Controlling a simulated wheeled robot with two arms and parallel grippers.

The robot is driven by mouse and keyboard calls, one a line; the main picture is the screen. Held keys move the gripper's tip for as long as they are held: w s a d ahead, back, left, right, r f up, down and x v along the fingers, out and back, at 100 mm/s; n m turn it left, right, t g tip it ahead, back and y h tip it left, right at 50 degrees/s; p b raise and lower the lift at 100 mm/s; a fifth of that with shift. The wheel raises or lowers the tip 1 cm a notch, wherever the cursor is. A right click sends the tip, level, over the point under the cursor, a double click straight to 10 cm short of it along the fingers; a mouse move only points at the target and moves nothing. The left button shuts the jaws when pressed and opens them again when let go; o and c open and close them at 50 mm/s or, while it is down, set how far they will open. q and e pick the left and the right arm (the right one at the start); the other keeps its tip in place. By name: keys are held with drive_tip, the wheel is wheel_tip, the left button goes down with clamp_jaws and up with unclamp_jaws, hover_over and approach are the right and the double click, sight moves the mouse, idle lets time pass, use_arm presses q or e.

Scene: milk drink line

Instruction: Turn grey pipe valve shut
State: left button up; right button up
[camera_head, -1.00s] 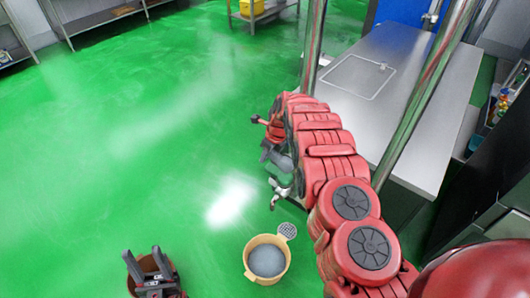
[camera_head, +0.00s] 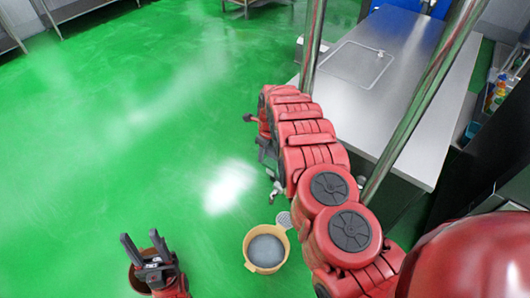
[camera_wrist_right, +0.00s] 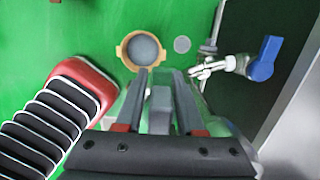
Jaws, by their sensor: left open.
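In the right wrist view, a metal pipe fitting (camera_wrist_right: 212,68) with a pale lever and a blue handle (camera_wrist_right: 263,60) stands ahead and to the right of my right gripper (camera_wrist_right: 160,76). The gripper's dark fingers are apart, with a grey piece between them; I cannot tell whether it is a valve handle or part of the gripper. A small metal tap (camera_head: 275,190) shows in the head view below my right arm's far end, where the right fingertips are hidden. My left gripper (camera_head: 144,242) is open and empty at the lower left.
A yellow bucket (camera_head: 249,248) stands on the green floor beside a round drain (camera_head: 284,219). A steel table (camera_head: 400,60) stands at the right, with upright metal pipes (camera_head: 313,45) nearby. The left floor is clear.

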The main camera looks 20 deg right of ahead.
drive_tip(key=shift+o, duration=1)
drive_tip(key=shift+r, duration=0.1)
drive_tip(key=shift+r, duration=0.65)
wheel_tip(320, 180, up, 4)
drive_tip(key=shift+s+d+r+b, duration=0.15)
drive_tip(key=shift+r+b, duration=0.05)
drive_tip(key=shift+b, duration=0.3)
wheel_tip(320, 180, up, 11)
drive_tip(key=s+d+p, duration=0.1)
drive_tip(key=p, duration=0.6)
drive_tip(key=shift+s+r+p, duration=0.15)
drive_tip(key=shift+r+p, duration=0.05)
drive_tip(key=shift+p, duration=0.1)
